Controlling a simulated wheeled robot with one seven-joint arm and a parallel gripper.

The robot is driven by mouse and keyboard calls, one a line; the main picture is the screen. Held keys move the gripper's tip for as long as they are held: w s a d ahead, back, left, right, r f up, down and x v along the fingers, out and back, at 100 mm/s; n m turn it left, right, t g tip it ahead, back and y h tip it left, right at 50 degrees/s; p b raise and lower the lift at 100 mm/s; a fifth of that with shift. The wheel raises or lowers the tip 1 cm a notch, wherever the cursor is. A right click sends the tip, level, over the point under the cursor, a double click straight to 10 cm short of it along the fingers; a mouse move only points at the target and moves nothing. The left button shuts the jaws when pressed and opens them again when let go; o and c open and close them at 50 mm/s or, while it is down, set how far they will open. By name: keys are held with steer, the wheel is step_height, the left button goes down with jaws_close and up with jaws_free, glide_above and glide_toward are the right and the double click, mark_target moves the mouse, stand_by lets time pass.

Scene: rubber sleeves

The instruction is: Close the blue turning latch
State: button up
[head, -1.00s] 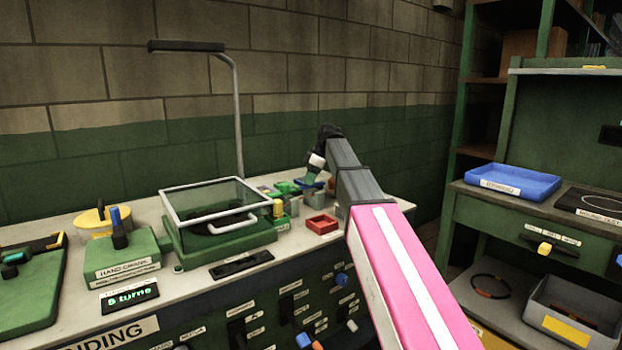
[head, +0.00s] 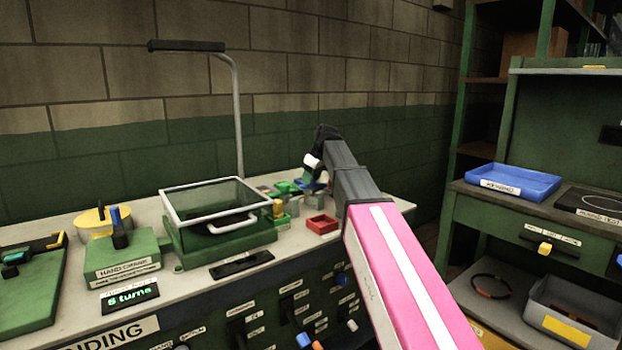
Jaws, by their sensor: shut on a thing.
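The blue latch (head: 304,183) is a small blue piece at the back right of the workbench, among small green and grey boxes. My gripper (head: 313,177) is at the end of my pink and grey arm, right at the blue latch. It is shut on the blue latch, though the fingertips are small and partly hidden behind my wrist. The latch's exact angle is too small to tell.
Green blocks (head: 287,187) and a red open box (head: 321,224) stand close to my gripper. A glass-lidded green box (head: 218,236) and a hand-crank unit (head: 122,262) stand to the left.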

steer(key=m+h, duration=0.1)
steer(key=m, duration=0.2)
steer(key=m+t+h, duration=0.1)
steer(key=m, duration=0.2)
steer(key=shift+s+a, duration=0.1)
steer(key=shift+s, duration=0.05)
steer(key=m+h, duration=0.1)
steer(key=m, duration=0.2)
steer(key=m+h, duration=0.1)
steer(key=m, duration=0.2)
steer(key=shift+m+t+h, duration=0.3)
steer(key=o, duration=0.9)
steer(key=v, duration=1)
steer(key=shift+a+r, duration=0.15)
steer(key=shift+r, duration=0.2)
steer(key=shift+s, duration=0.15)
